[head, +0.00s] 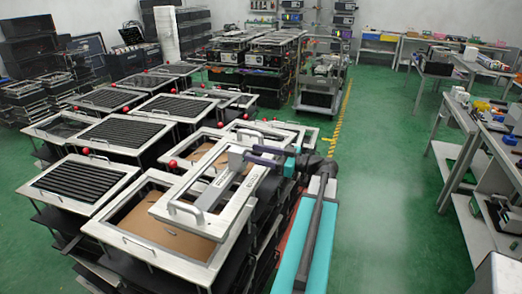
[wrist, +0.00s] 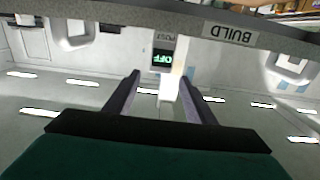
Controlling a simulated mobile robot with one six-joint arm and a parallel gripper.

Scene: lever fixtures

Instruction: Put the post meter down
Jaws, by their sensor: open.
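The post meter seems to be the small unit with a lit green display (wrist: 163,57) and a label like "POST" in the wrist view, under a grey beam marked "BUILD" (wrist: 230,34). A pale upright bar (wrist: 169,85) runs below the display. My gripper (wrist: 160,76) is open, its two dark fingers on either side of that bar in the picture; I cannot tell how deep the bar lies between them. In the head view my gripper (head: 249,155) is at the grey beam (head: 215,190) over the metal frame; the meter is too small to make out there.
The raised metal frame (head: 165,212) stands over an open box with a brown floor (head: 148,222). Several ribbed black-topped fixtures (head: 85,182) with red knobs crowd the left. Green floor (head: 390,190) is clear on the right, before workbenches (head: 462,120).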

